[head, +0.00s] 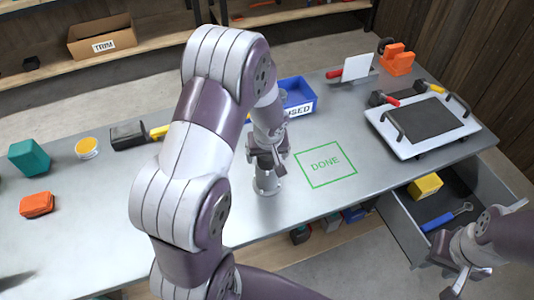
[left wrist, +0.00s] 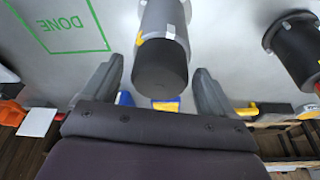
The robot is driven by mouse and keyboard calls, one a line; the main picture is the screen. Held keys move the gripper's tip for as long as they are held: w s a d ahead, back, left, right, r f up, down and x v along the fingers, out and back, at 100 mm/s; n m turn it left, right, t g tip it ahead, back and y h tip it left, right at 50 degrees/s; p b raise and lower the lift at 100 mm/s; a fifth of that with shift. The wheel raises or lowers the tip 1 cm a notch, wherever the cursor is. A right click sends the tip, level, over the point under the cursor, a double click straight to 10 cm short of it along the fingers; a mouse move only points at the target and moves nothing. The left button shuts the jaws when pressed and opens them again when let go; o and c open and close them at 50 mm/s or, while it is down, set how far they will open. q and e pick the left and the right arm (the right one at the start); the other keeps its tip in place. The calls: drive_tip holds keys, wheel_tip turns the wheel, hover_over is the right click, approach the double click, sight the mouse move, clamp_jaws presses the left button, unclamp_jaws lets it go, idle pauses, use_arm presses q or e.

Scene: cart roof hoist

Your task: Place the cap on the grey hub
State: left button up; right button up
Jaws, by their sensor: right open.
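A grey upright hub (head: 267,183) with a round foot stands on the bench, left of the green DONE square. In the left wrist view the grey hub (left wrist: 165,18) has a small yellow mark and a dark, cap-like end (left wrist: 160,65) facing the camera. I cannot tell whether that end is a separate cap. My left gripper (head: 266,158) is over the hub; in the left wrist view its fingers (left wrist: 158,82) stand apart on either side of the dark end, with gaps. My right gripper (head: 462,282) is open and empty, low at the right near the drawer.
A black flanged cylinder (left wrist: 297,45) stands nearby in the left wrist view. The DONE square (head: 326,164) is bare. An open drawer (head: 400,222) juts out at right.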

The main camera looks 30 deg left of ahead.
use_arm(q)
drive_tip(key=shift+r, duration=0.1)
drive_tip(key=p+v, duration=0.2)
drive_tip(key=v, duration=1)
drive_tip(key=s+d+m+h, duration=0.1)
drive_tip(key=s+d+m, duration=0.2)
drive_tip(key=s, duration=0.2)
drive_tip(key=s+d+f+m+g, duration=0.1)
drive_tip(key=s+d+m, duration=0.2)
drive_tip(key=s, duration=0.3)
drive_tip(key=shift+d+f+m+h, duration=0.2)
drive_tip(key=shift+m+h, duration=0.2)
drive_tip(key=shift+m, duration=0.2)
drive_tip(key=shift+w, duration=0.1)
